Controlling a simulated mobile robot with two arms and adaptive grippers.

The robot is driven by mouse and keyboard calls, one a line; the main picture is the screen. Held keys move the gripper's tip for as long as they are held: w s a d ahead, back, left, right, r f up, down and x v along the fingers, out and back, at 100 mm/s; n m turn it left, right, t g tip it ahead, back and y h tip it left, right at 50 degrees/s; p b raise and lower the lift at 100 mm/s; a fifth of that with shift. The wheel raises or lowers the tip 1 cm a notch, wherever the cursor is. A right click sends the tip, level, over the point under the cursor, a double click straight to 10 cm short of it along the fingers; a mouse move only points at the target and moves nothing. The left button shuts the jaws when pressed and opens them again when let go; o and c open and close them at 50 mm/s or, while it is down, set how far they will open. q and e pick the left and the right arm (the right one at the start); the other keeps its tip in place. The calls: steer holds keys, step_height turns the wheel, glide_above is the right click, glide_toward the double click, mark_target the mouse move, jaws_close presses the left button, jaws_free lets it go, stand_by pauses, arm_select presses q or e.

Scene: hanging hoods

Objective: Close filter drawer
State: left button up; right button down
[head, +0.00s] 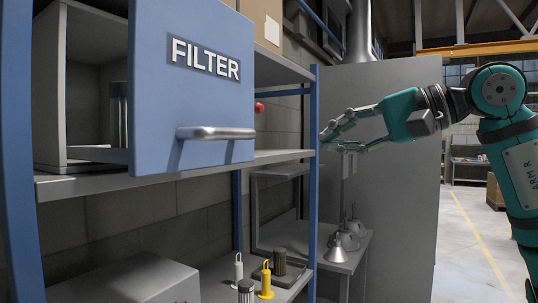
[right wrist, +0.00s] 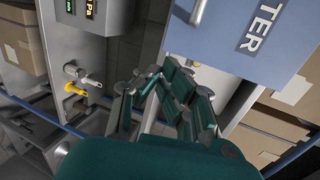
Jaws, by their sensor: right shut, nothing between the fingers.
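The filter drawer has a blue front (head: 190,105) with a white FILTER label and a grey bar handle (head: 216,133). The front stands out from its grey housing (head: 48,90), so the drawer is open. A dark cylinder (head: 119,112) shows in the gap behind it. The front (right wrist: 255,45) and part of the handle (right wrist: 199,12) also show at the upper right of the right wrist view. My right gripper (head: 328,141) is right of the drawer front, apart from it, shut and empty. It also shows in the right wrist view (right wrist: 162,72). My left gripper is out of view.
The drawer sits on a grey shelf (head: 165,178) with blue posts (head: 314,170). A yellow item (head: 265,282) and small cylinders stand on the lower shelf. A grey cabinet (head: 395,210) stands behind my right arm. Open floor lies at the right.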

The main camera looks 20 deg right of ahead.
steer(key=r+p+x, duration=0.1)
steer(key=p+x, duration=0.3)
steer(key=x, duration=0.9)
steer(key=shift+w, duration=0.4)
steer(key=shift+d, duration=0.1)
